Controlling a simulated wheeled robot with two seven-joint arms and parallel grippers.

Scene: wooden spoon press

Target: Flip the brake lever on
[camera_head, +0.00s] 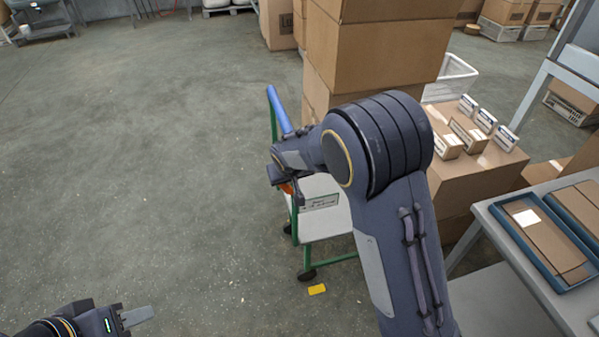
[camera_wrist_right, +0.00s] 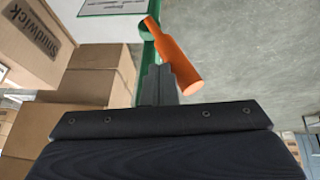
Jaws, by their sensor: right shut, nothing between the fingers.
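The orange brake lever (camera_wrist_right: 181,68) shows large in the right wrist view, mounted on a green tube (camera_wrist_right: 147,50). In the head view only a bit of its orange (camera_head: 287,188) shows beside my right arm. My right gripper (camera_wrist_right: 158,78) is shut and empty, its grey fingers close beside the lever; whether they touch it I cannot tell. The cart has a blue handle (camera_head: 279,110), a green frame and a pale deck (camera_head: 326,222). My left gripper (camera_head: 138,316) is at the bottom left of the head view, far from the cart; its opening is unclear.
Stacked cardboard boxes (camera_head: 380,50) stand right behind the cart. A low box (camera_head: 475,180) with small packs is to the right. A grey table (camera_head: 515,240) with a blue tray is at the right edge. A yellow marker (camera_head: 317,289) lies on the floor. The left floor is clear.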

